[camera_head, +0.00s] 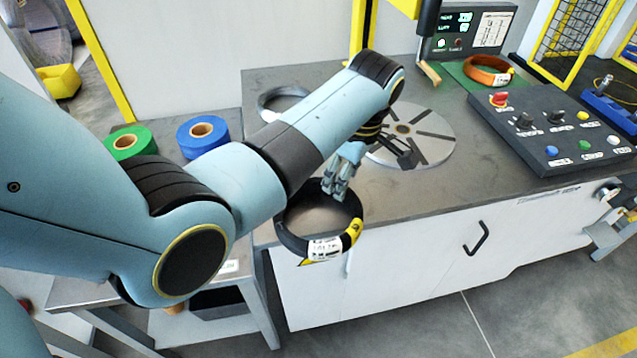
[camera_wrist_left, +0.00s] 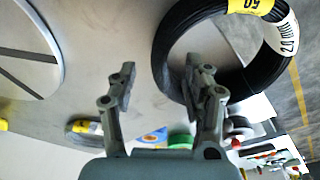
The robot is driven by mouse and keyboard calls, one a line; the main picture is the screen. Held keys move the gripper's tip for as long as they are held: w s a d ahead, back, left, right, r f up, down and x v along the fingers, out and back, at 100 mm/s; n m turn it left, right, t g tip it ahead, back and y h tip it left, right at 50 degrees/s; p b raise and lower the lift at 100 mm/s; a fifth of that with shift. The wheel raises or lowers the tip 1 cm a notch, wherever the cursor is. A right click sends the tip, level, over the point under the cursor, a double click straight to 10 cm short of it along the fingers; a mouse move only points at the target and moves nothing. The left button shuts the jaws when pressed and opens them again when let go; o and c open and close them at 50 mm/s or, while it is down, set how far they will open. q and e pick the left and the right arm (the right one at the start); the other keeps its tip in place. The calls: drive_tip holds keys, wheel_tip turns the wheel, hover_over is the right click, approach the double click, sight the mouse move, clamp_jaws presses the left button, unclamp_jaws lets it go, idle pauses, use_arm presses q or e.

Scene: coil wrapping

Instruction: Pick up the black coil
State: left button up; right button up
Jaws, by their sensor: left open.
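The black coil (camera_head: 288,236) lies at the table's front left edge in the head view, with a yellow band and a white label at its front. It also shows at the upper right of the left wrist view (camera_wrist_left: 167,45). My left gripper (camera_head: 341,190) is over the coil's far right side, open and empty. In the left wrist view its fingers (camera_wrist_left: 160,76) stand apart; one overlaps the coil's rim and the other is outside the ring. I cannot tell whether a finger touches the coil. My right gripper is not in view.
A round slotted turntable (camera_head: 435,148) is on the table (camera_head: 420,190). A grey coil (camera_head: 266,107) lies behind my arm. A control box (camera_head: 545,155) and an orange coil (camera_head: 470,75) are at right. Green (camera_head: 146,142) and blue (camera_head: 190,148) rolls stand left.

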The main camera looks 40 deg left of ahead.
use_arm(q)
drive_tip(key=f, duration=0.4)
drive_tip(key=shift+a+f, duration=0.4)
drive_tip(key=shift+c, duration=0.3)
clamp_jaws()
drive_tip(key=shift+r, duration=0.1)
